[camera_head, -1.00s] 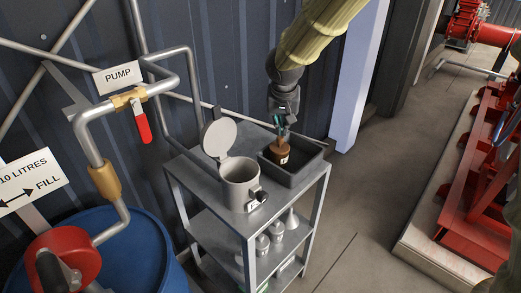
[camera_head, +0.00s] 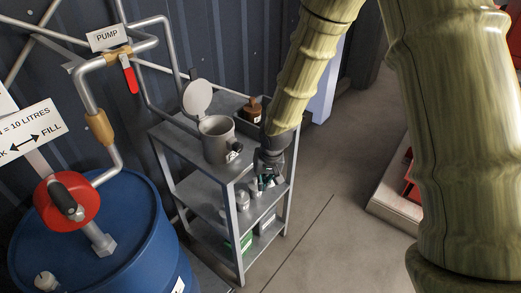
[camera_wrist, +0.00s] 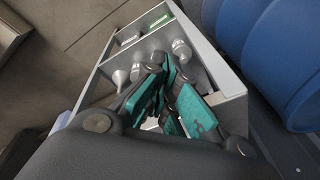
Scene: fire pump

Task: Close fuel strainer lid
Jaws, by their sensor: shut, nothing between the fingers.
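The fuel strainer (camera_head: 216,142) is a grey pot on the top of a metal cart. Its round grey lid (camera_head: 198,97) stands open, tilted up at the pot's back left. A dark spout or latch shows on the pot's right front. My gripper (camera_head: 266,184) is shut and empty, pointing down in front of the cart's right side, lower than the pot and apart from it. In the wrist view, my gripper's teal finger pads (camera_wrist: 168,105) sit over the cart's shelves; neither strainer nor lid can be made out there.
A brown-topped item (camera_head: 252,110) stands behind the pot, partly hidden by my arm. The cart's lower shelves (camera_head: 215,205) hold metal funnels and containers. A blue drum (camera_head: 105,235) with a red-wheeled pump stands left. The floor (camera_head: 335,190) right of the cart is clear.

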